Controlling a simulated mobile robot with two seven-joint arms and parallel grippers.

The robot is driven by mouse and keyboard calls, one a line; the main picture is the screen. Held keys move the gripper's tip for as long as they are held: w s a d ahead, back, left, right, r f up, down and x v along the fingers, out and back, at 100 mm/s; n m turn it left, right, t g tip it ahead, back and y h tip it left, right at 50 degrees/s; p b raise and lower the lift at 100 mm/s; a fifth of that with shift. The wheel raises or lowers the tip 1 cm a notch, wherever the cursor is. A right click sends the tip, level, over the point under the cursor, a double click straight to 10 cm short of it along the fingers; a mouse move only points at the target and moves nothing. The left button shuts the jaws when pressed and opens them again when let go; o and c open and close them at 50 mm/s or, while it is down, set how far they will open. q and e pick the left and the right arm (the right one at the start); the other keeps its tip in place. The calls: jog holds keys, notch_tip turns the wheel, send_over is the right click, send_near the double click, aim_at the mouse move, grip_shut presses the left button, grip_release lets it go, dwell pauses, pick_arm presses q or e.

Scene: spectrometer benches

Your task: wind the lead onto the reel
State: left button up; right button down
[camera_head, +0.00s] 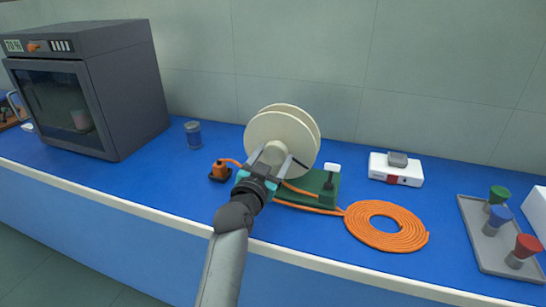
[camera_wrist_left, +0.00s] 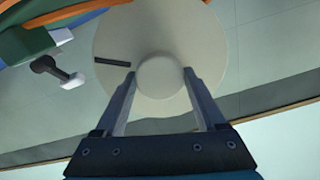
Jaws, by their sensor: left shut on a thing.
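The cream reel (camera_head: 288,124) stands on a green base (camera_head: 322,186) on the blue bench. My left gripper (camera_head: 272,156) is at the front face of the reel. In the left wrist view its two fingers (camera_wrist_left: 159,76) are shut on the round knob (camera_wrist_left: 160,78) at the middle of the reel's disc (camera_wrist_left: 120,45). The orange lead lies in a flat coil (camera_head: 410,240) right of the base, and a strand runs from it along the base's front. An orange plug (camera_head: 219,172) stands left of the reel with orange cord leading toward it. My right gripper is not in view.
A white box (camera_head: 396,170) is behind the coil. A grey tray (camera_head: 486,250) with coloured-top pieces is at the right. The bench's front edge is close to my arm.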

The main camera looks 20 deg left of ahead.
pick_arm(q)
grip_shut()
dwell(0.4)
